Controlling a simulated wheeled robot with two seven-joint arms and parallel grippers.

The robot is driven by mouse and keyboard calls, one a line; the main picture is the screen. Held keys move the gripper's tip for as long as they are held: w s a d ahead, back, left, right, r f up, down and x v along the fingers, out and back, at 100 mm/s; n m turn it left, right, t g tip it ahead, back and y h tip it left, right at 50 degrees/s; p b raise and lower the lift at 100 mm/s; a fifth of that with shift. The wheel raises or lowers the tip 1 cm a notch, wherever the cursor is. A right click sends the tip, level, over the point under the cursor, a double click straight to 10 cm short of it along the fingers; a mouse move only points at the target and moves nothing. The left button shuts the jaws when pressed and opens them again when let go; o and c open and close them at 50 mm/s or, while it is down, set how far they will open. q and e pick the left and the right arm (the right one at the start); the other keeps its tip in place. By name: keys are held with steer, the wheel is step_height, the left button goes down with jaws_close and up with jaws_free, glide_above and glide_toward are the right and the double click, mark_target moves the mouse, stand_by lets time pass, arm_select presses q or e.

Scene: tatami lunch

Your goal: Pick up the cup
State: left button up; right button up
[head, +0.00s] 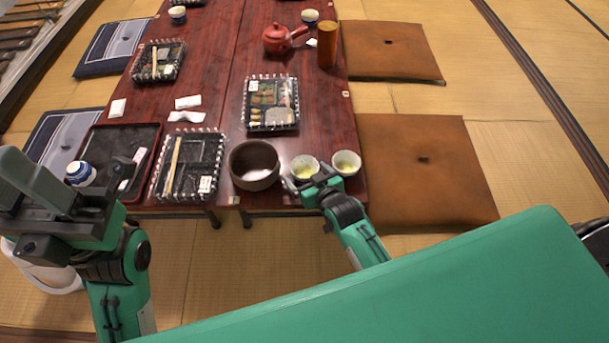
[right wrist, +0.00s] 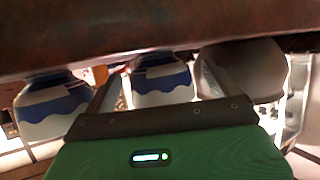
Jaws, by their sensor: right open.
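Two blue-and-white cups of green tea stand at the near right edge of the table, a left one (head: 304,166) and a right one (head: 346,162). My right gripper (head: 315,184) is open, low at the near side of the left cup. In the right wrist view, which looks upside down, one cup (right wrist: 162,82) sits between the two open fingers (right wrist: 158,88), with no clear contact visible. The other cup (right wrist: 50,108) is outside the fingers at the left. My left gripper (head: 68,200) is raised at the left; its jaw opening is unclear.
A brown bowl (head: 254,164) stands close left of the cups; it also shows in the right wrist view (right wrist: 245,68). Bento boxes (head: 270,101), a red teapot (head: 277,38) and a black tray (head: 97,146) occupy the table (head: 222,105). Cushions (head: 425,170) lie at the right.

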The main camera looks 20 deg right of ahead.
mark_target(305, 172)
steer(key=shift+b+x, duration=0.45)
steer(key=shift+x, duration=0.9)
steer(key=c, duration=1)
steer(key=shift+c, duration=0.6)
steer(key=shift+r, duration=0.1)
